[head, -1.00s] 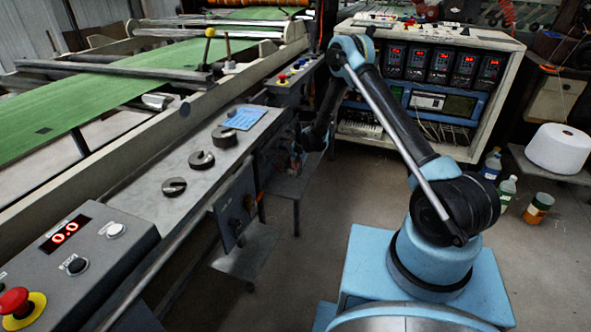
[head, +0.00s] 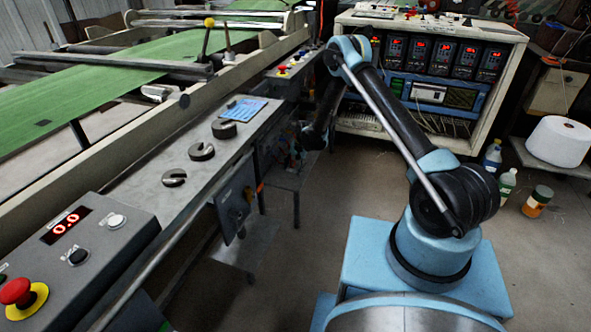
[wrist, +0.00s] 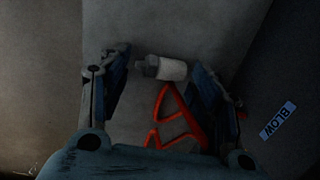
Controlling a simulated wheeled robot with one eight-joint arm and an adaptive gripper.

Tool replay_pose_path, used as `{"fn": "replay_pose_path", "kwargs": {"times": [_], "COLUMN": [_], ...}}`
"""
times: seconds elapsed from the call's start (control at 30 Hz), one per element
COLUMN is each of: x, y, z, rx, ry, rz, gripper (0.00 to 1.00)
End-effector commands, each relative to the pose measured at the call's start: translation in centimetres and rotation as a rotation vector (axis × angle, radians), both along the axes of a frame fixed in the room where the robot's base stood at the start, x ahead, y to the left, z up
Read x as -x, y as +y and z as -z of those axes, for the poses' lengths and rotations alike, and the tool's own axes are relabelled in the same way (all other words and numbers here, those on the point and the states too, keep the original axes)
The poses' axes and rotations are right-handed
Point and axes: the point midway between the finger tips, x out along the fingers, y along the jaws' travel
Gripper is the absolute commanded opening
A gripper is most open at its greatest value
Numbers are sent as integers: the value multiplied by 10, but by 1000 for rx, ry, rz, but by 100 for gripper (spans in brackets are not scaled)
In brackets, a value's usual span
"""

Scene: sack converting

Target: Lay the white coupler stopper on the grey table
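The white coupler stopper (wrist: 172,69) shows in the wrist view as a small white cylinder with a darker grey end on its left. It lies sideways in the picture between the fingertips of my gripper (wrist: 160,72). The fingers are spread, with a gap visible on each side of the stopper, and I see no clear contact. In the head view my gripper is hard to make out at the dark end of my arm, beside the machine. A long grey table top (head: 143,193) runs along the machine in the head view. I cannot make out the stopper there.
A red-orange angular frame (wrist: 177,118) lies below the stopper in the wrist view, near the right finger. A dark panel with a "BLOW" label (wrist: 278,121) is at right. Slotted weights (head: 201,151) and a blue pad (head: 245,110) occupy the table top. A low shelf (head: 284,178) juts out beside the machine.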

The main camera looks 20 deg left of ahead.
Motion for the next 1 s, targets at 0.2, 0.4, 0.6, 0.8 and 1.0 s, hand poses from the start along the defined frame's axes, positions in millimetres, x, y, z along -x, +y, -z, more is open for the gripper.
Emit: {"fn": "replay_pose_path", "kwargs": {"times": [0.2,0.4,0.6,0.8,1.0], "x": [0,0,0,1,2], "y": [0,0,-5,-12,-20], "z": [0,-2,-19,-49,-80], "rx": [0,0,0,0,0], "ry": [0,0,0,0,1], "rz": [0,0,0,0,1], "gripper": [70,70,70,70,70]}}
